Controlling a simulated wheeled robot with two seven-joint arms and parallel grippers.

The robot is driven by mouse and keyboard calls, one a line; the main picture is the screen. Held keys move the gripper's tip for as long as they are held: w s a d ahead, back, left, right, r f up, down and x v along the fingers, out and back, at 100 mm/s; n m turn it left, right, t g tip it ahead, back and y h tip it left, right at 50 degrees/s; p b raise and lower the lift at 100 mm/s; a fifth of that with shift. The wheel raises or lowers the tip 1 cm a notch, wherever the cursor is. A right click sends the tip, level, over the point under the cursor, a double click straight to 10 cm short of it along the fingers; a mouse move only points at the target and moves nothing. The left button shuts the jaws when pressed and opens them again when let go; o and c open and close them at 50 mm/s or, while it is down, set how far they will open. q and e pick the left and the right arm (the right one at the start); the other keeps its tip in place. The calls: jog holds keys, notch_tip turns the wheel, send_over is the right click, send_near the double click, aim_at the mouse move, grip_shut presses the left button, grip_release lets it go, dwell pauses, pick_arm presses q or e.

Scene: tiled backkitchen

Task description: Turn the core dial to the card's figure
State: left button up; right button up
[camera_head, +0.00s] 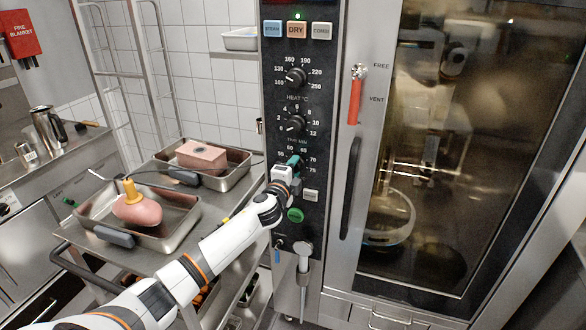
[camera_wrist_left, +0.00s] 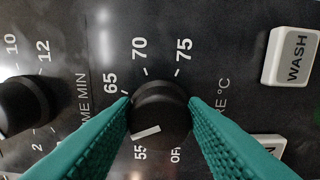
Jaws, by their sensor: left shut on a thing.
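The core dial (camera_wrist_left: 158,112) is a round black knob on the dark oven panel (camera_head: 290,240). Its white mark lies at the lower left in the left wrist view, towards 55; the exact setting is hard to tell. Figures 55, 65, 70, 75 and OFF show around it; the left finger covers part of the scale. My left gripper (camera_wrist_left: 160,103) is shut on the dial, with one teal finger on each side. In the head view my left gripper (camera_head: 293,164) hides most of the dial. I cannot make out a card with a figure. My right gripper is not in view.
Above are the heat dial (camera_head: 295,77) and time dial (camera_head: 294,124). The red-handled lever (camera_head: 356,95) and the closed glass door (camera_head: 470,150) are to the right. On the left, a steel trolley (camera_head: 212,212) carries pans with a pink block (camera_head: 202,156) and a pink lump (camera_head: 140,212).

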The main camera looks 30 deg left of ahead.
pick_arm(q)
jog(key=shift+a+r, duration=0.1)
jog(key=shift+r, duration=0.3)
jog(key=o, duration=0.9)
jog(key=shift+o, duration=0.2)
jog(key=b+v, duration=0.1)
jog(key=v, duration=1)
jog(key=shift+s+f, duration=0.25)
jog(key=shift+f, duration=0.2)
